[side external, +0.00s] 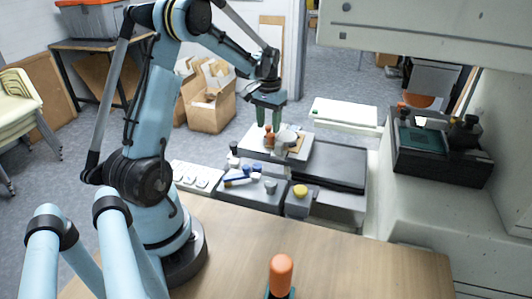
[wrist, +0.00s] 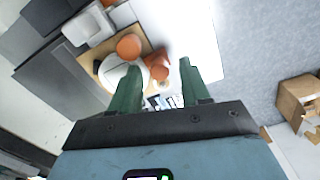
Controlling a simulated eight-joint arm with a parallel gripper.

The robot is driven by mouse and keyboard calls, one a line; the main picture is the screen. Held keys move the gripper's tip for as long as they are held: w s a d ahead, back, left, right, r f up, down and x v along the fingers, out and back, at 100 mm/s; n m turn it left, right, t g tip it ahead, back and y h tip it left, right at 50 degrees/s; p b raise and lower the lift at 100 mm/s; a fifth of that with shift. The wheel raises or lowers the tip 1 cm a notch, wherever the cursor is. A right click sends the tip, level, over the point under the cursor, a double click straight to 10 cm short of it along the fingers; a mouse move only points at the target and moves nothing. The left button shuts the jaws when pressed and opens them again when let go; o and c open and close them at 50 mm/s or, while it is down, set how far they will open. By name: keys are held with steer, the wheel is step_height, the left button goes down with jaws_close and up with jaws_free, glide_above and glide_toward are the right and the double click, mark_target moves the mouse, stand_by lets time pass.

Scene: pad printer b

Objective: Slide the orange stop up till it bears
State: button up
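My gripper (side external: 268,122) is open, its two green fingers pointing down over the pad printer's plate. A small orange stop (side external: 269,138) stands just below the fingertips beside a round pale part. In the wrist view, the fingertips (wrist: 159,68) are apart, with an orange piece (wrist: 157,66) seen between them. A second rounded orange piece (wrist: 129,46) lies just left of it, beside a white round part (wrist: 115,76) on a tan board (wrist: 95,67). I cannot tell whether either finger touches the orange.
A dark flat bed (side external: 328,165) lies right of the plate. A grey box with a yellow button (side external: 300,191) and a tray of small bottles (side external: 240,182) are in front. An orange-topped object (side external: 281,273) stands on the wooden table (side external: 355,262). A dark machine (side external: 440,150) is at right.

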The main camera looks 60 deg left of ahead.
mark_target(269, 127)
step_height(269, 127, up, 12)
stand_by(0.8)
steer(key=shift+d, duration=0.1)
